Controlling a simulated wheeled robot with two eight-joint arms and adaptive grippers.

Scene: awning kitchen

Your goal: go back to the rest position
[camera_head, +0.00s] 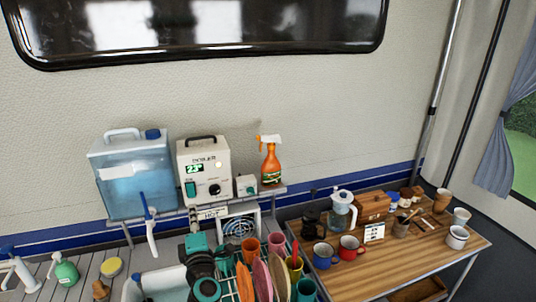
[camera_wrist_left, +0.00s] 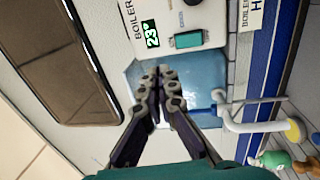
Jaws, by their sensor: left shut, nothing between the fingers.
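My left gripper (camera_wrist_left: 158,75) shows in the left wrist view with its dark fingers together and nothing between them. They point towards the blue water tank (camera_wrist_left: 190,75) and the white boiler (camera_wrist_left: 165,22), apart from both as far as I can tell. In the head view, dark and teal parts of my left arm (camera_head: 200,264) stand at the bottom centre, in front of the dish rack; the fingertips are hard to make out there. My right gripper is in neither view.
The water tank (camera_head: 132,178) and boiler (camera_head: 205,170) stand on a shelf with an orange spray bottle (camera_head: 270,162). Cups and plates crowd the rack (camera_head: 240,288). A wooden table (camera_head: 400,262) with mugs and a jug (camera_head: 342,212) is at right. A green soap bottle (camera_head: 66,272) stands left.

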